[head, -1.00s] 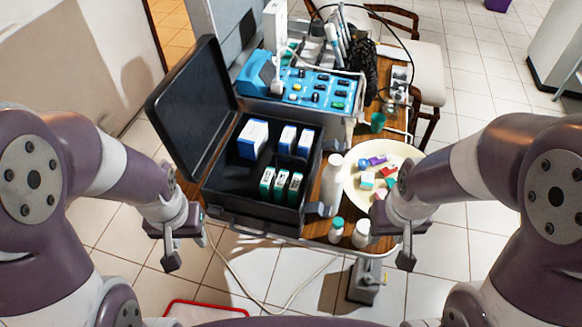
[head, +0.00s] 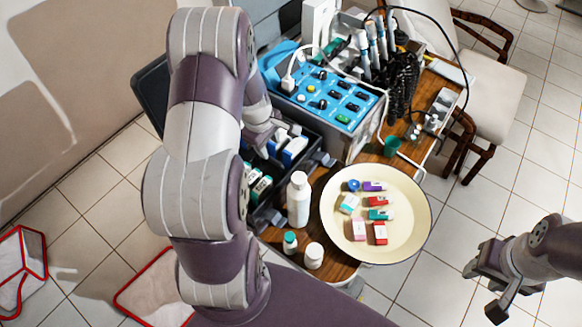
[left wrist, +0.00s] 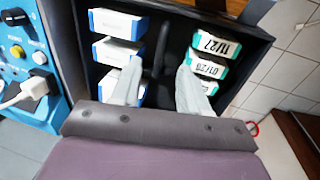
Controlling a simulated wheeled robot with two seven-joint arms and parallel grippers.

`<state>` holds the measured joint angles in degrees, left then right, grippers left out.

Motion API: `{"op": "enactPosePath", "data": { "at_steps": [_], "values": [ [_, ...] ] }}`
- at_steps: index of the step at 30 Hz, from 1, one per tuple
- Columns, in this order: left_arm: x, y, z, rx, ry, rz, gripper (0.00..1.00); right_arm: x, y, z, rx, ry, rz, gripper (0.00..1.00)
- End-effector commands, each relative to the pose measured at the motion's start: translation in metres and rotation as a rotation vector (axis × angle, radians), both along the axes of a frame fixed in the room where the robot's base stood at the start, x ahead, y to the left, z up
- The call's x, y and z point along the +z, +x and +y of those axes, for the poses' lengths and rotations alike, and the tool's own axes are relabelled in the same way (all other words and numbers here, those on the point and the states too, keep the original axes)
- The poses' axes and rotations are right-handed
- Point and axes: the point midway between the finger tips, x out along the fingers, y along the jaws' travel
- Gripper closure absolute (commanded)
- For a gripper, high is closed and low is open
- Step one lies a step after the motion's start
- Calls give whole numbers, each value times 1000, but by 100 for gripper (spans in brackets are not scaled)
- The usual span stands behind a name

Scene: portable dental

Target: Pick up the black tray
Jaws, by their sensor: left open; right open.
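The black tray (left wrist: 182,28) fills much of the left wrist view. It holds blue-and-white boxes (left wrist: 117,52) on the left and green-and-white boxes (left wrist: 207,68) on the right, with a dark upright divider (left wrist: 162,45) between the rows. My left gripper (left wrist: 158,88) is open over the tray, its two pale fingers on either side of the divider line. I cannot tell whether they touch anything. In the head view my left arm hides most of the tray, and the left gripper (head: 268,135) is over it. My right gripper (head: 483,290) is open and empty over the floor at the right.
The black case lid (head: 150,95) stands open behind my left arm. A blue-topped dental unit (head: 325,95) is behind the tray. A white bottle (head: 299,200), two small bottles and a cream plate (head: 405,235) of small boxes are to its right. A chair (head: 495,100) stands farther right.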

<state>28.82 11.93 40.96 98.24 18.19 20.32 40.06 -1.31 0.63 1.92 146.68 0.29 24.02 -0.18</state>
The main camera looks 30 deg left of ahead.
Motion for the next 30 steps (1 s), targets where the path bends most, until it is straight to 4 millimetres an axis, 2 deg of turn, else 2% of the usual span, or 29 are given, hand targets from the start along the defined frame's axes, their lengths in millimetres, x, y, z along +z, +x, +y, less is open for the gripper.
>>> {"op": "enactPosePath", "data": {
  "at_steps": [6,11,18,21,26,27,29,30],
  "values": [
    [-49,9,-2,1,-2,4,56,-1,0,0,0,0,0,57],
    [-67,13,-2,-2,0,2,56,-1,0,0,0,0,0,57],
    [-109,22,-8,-2,0,3,56,2,0,0,0,0,-1,57],
    [-116,23,-8,-3,1,2,56,2,0,0,0,0,0,57],
    [-116,23,-8,-4,1,2,56,2,0,0,0,0,0,57],
    [-116,23,-8,-4,1,2,59,2,0,0,0,0,0,57],
    [-116,23,-8,-4,1,2,78,2,0,0,0,0,0,57],
    [-116,23,-8,-4,1,2,91,2,0,0,0,0,0,57]
  ]
}}
